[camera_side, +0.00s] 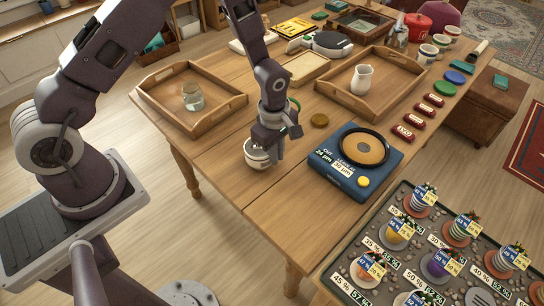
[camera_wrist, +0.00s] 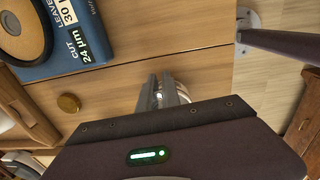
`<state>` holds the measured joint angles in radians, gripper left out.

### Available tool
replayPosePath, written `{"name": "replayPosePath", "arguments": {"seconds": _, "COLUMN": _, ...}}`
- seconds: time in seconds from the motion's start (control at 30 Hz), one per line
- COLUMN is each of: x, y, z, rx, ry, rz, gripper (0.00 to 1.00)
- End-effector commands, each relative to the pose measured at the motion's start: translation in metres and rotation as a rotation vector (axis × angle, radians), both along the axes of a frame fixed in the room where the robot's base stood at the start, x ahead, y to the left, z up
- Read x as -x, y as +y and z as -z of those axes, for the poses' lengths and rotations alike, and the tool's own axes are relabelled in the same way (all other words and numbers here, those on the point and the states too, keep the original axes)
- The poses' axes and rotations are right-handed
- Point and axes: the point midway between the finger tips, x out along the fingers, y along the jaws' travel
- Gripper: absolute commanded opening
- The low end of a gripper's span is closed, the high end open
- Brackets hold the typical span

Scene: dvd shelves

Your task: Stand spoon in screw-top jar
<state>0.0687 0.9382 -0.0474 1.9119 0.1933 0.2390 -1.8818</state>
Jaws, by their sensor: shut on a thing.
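The glass screw-top jar (camera_side: 193,97) stands upright and without a lid inside the left wooden tray. A round gold-brown disc that looks like its lid (camera_side: 319,120) lies flat on the table; it also shows in the wrist view (camera_wrist: 69,103). My gripper (camera_side: 278,150) is low at the right side of a white striped cup (camera_side: 256,154) near the table's front edge. In the wrist view my gripper (camera_wrist: 160,97) is closed around a small bright thing, apparently the spoon's handle (camera_wrist: 159,96). The rest of the spoon is hidden by the fingers and cup.
The left tray (camera_side: 217,124) has raised walls around the jar. A blue scale-like device (camera_side: 343,178) stands right of my gripper. A second tray (camera_side: 335,93) holds a white pitcher (camera_side: 362,80). Bare table lies between the cup and the left tray.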

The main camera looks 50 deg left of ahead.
Motion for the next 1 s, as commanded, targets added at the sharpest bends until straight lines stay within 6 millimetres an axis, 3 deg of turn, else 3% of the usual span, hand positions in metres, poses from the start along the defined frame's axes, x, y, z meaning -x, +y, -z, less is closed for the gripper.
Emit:
{"name": "replayPosePath", "arguments": {"seconds": 0.2, "x": -0.001, "y": 0.000, "z": -0.055, "rx": 0.001, "ry": -0.006, "rz": -0.001, "gripper": 0.00}}
{"name": "replayPosePath", "arguments": {"seconds": 0.37, "x": -0.002, "y": 0.015, "z": -0.073, "rx": 0.025, "ry": -0.001, "rz": -0.047, "gripper": 0.00}}
{"name": "replayPosePath", "arguments": {"seconds": 0.73, "x": -0.007, "y": 0.129, "z": -0.081, "rx": 0.325, "ry": -0.058, "rz": -0.386, "gripper": 0.00}}
{"name": "replayPosePath", "arguments": {"seconds": 0.87, "x": -0.014, "y": 0.167, "z": -0.092, "rx": 0.446, "ry": -0.105, "rz": -0.469, "gripper": 0.00}}
{"name": "replayPosePath", "arguments": {"seconds": 1.0, "x": -0.025, "y": 0.222, "z": -0.112, "rx": 0.593, "ry": -0.174, "rz": -0.550, "gripper": 0.00}}
